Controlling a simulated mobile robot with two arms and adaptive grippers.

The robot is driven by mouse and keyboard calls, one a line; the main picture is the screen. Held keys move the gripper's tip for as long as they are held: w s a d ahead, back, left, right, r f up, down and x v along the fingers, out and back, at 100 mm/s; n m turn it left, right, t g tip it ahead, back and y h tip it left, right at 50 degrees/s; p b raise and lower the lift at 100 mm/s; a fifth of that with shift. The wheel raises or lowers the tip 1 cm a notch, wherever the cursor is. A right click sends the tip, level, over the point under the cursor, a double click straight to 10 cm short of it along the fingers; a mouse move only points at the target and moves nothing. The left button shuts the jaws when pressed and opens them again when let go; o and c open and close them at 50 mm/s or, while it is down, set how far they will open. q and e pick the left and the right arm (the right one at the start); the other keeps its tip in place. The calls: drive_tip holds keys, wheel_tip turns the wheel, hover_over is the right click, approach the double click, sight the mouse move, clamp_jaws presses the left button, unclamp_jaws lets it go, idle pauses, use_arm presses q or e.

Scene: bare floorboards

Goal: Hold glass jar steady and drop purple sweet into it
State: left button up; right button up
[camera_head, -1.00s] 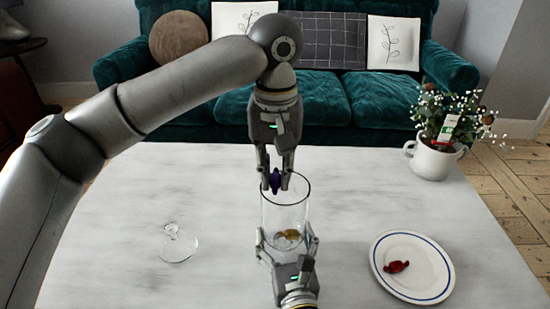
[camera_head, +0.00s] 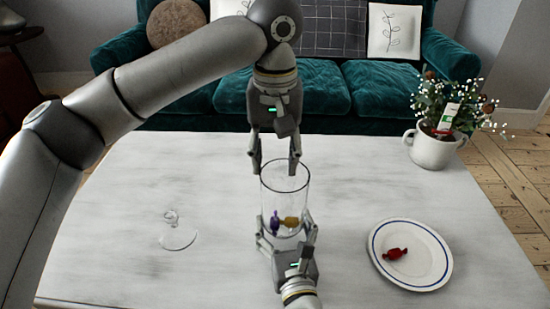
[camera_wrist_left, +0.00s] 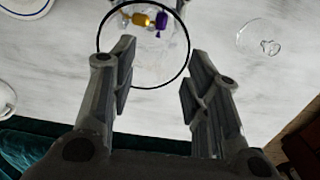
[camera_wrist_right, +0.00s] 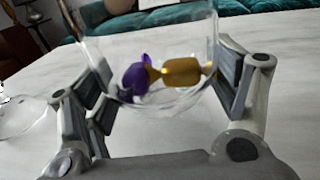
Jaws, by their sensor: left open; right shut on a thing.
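The clear glass jar (camera_head: 285,190) stands upright on the table. My right gripper (camera_head: 286,226) is shut on its lower part from the near side; in the right wrist view its fingers flank the jar (camera_wrist_right: 160,50). The purple sweet (camera_head: 275,222) lies inside the jar beside a gold sweet (camera_head: 291,222). Both sweets also show in the right wrist view, purple (camera_wrist_right: 136,78) and gold (camera_wrist_right: 182,72). My left gripper (camera_head: 274,168) is open and empty just above the jar's rim. In the left wrist view its fingers (camera_wrist_left: 155,85) are apart.
A white plate (camera_head: 428,270) with a blue ring holds a red sweet (camera_head: 395,254) at the right. A clear glass lid (camera_head: 178,238) lies at the left. A white pot (camera_head: 432,152) with flowers stands at the back right. A green sofa (camera_head: 280,92) is behind the table.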

use_arm(q)
wheel_tip(320, 180, up, 11)
idle(0.3)
idle(0.6)
use_arm(e)
drive_tip(key=o, duration=1.4)
drive_tip(key=s, duration=0.4)
drive_tip(key=s+d, duration=0.1)
drive_tip(key=s, duration=0.3)
drive_tip(key=s+d, duration=0.1)
drive_tip(key=s, duration=0.2)
drive_tip(key=shift+s+d, duration=0.15)
drive_tip(key=shift+s, duration=0.25)
